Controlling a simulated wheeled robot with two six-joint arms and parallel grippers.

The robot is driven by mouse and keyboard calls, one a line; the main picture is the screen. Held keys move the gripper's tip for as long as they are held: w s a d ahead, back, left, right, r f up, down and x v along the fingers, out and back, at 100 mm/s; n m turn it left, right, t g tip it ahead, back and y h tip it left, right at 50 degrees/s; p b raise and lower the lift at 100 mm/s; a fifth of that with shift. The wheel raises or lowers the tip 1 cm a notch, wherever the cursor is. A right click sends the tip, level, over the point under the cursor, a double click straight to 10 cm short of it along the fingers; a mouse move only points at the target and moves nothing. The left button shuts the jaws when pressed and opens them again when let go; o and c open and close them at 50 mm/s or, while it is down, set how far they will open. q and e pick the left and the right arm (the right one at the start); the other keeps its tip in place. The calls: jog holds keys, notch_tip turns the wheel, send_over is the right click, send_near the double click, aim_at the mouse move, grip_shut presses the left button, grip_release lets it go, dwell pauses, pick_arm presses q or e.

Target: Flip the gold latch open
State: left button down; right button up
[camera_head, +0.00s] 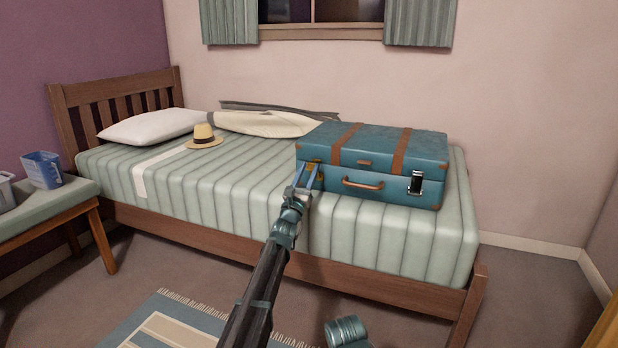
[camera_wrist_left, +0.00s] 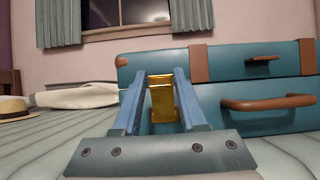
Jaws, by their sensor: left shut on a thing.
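A blue suitcase (camera_head: 378,160) with brown straps lies closed on the bed's front right. It also shows in the left wrist view (camera_wrist_left: 240,62). The gold latch (camera_wrist_left: 162,100) is on its front face, left of the brown handle (camera_head: 362,183). In the head view the latch (camera_head: 314,171) is partly hidden by my left gripper (camera_head: 309,170). The fingers of my left gripper (camera_wrist_left: 162,80) are on either side of the latch, shut on it. A dark and silver latch (camera_head: 416,183) is on the front right. My right gripper is not in view.
The suitcase stands on a striped green bed (camera_head: 240,185) with a wooden frame. A straw hat (camera_head: 204,138), a white pillow (camera_head: 150,126) and a pale folded cloth (camera_head: 262,123) lie left of it. A bench (camera_head: 40,212) with a blue container (camera_head: 42,170) is at the left.

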pick_arm(q)
jog(key=shift+s+d+f+t+b, duration=0.15)
jog(key=shift+f+t+b, duration=0.1)
jog(key=shift+t+b, duration=0.35)
jog(key=c, duration=0.6)
grip_release()
jog(key=shift+o, duration=0.2)
jog(key=shift+s, duration=0.1)
jog(key=b+v, duration=0.3)
jog(key=v, duration=0.4)
jog(key=shift+s+r+b, duration=0.15)
jog(key=shift+r+b, duration=0.2)
jog(key=shift+b, duration=0.05)
